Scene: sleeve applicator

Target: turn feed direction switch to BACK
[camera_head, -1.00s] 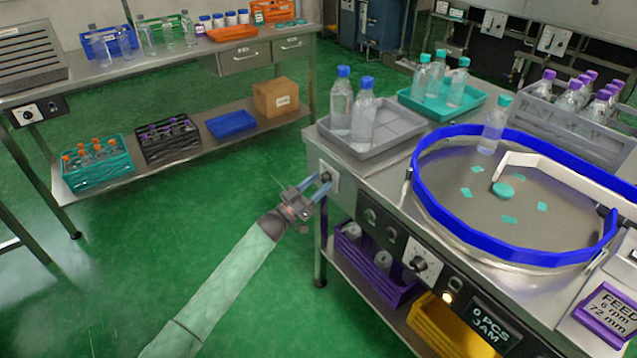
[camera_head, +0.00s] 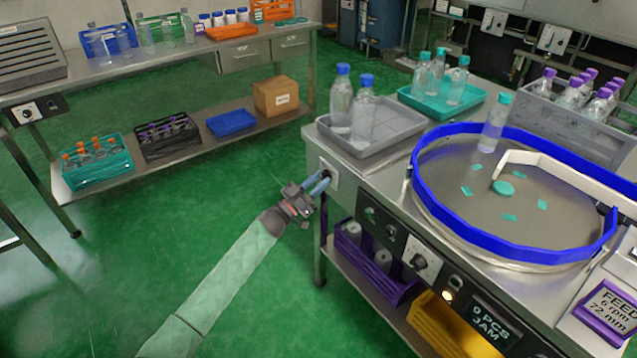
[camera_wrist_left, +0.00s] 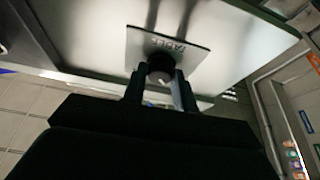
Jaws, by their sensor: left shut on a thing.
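A pale plate (camera_head: 330,174) with a dark rotary knob is on the left end of the steel machine. In the left wrist view the plate (camera_wrist_left: 190,52) has lettering that looks like "TABLE", and the round dark knob (camera_wrist_left: 160,70) sits between my fingers. My left gripper (camera_head: 323,181) is shut on this knob; its fingers hide most of it in the head view. Another white plate with a dark switch knob (camera_head: 419,263) is on the machine's front panel, apart from my gripper. Its markings are too small to read. My right gripper is in neither view.
A blue-rimmed round table (camera_head: 415,190) carries a clear bottle and teal pieces. A grey tray (camera_head: 385,150) with blue-capped bottles stands above my left gripper. Purple (camera_head: 375,283) and yellow (camera_head: 450,332) crates are on the lower shelf. The green floor left of the machine is clear.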

